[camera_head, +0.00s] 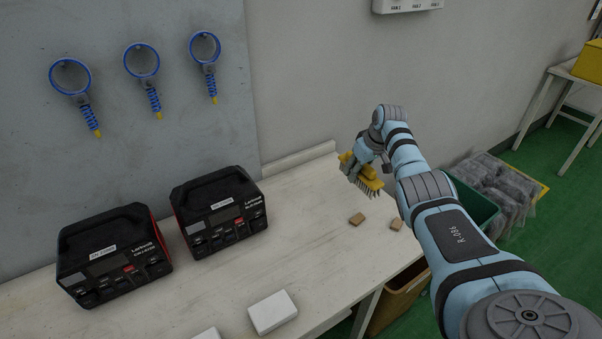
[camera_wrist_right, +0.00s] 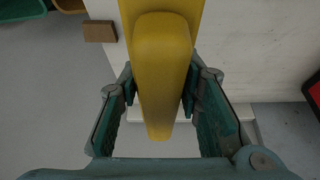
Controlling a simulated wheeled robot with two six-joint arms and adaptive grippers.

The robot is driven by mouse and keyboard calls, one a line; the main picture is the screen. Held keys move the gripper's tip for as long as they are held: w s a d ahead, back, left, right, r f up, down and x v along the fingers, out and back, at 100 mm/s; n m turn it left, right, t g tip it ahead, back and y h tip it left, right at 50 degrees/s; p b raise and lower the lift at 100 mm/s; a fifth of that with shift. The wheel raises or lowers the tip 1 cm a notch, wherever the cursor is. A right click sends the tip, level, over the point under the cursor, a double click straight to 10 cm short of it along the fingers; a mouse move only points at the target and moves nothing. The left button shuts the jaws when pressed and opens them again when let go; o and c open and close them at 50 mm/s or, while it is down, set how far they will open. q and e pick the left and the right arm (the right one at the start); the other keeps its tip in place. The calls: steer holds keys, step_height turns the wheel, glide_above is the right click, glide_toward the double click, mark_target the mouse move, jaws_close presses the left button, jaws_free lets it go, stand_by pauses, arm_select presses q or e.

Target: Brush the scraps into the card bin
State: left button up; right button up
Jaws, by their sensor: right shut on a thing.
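My right gripper (camera_head: 367,155) is shut on a yellow brush (camera_head: 370,184) with grey bristles, held over the far right part of the table. In the right wrist view the yellow handle (camera_wrist_right: 162,75) lies between the two fingers (camera_wrist_right: 160,95). Two small brown scraps are on the tabletop: one (camera_head: 357,219) just in front of the brush, another (camera_head: 396,224) near the right edge, beside my arm. One scrap (camera_wrist_right: 99,31) shows in the wrist view. A tan bin (camera_head: 403,299), which looks like the card bin, stands below the table edge, partly hidden by my arm. My left gripper is not in view.
A green bin (camera_head: 474,214) stands on the floor beyond the tan one, with bagged grey goods (camera_head: 497,185) behind. Two black power units (camera_head: 113,257) (camera_head: 218,212) and a white box (camera_head: 272,312) stand on the table (camera_head: 300,232). Blue ring tools (camera_head: 142,62) hang on the wall.

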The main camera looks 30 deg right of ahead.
arm_select(q)
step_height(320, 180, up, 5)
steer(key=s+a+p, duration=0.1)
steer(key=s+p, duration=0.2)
steer(key=p, duration=0.1)
arm_select(e)
steer(key=w+a, duration=0.2)
steer(key=a, duration=1.1)
steer(key=shift+n+y, duration=0.3)
steer(key=shift+n, duration=0.1)
steer(key=f+b, duration=0.6)
steer(key=shift+w+d+b, duration=0.15)
steer(key=shift+d+b, duration=0.1)
steer(key=shift+b, duration=0.05)
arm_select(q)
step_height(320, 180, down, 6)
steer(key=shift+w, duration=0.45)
arm_select(e)
steer(key=shift+r, duration=0.1)
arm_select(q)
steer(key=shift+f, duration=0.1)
arm_select(e)
steer(key=shift+d, duration=0.15)
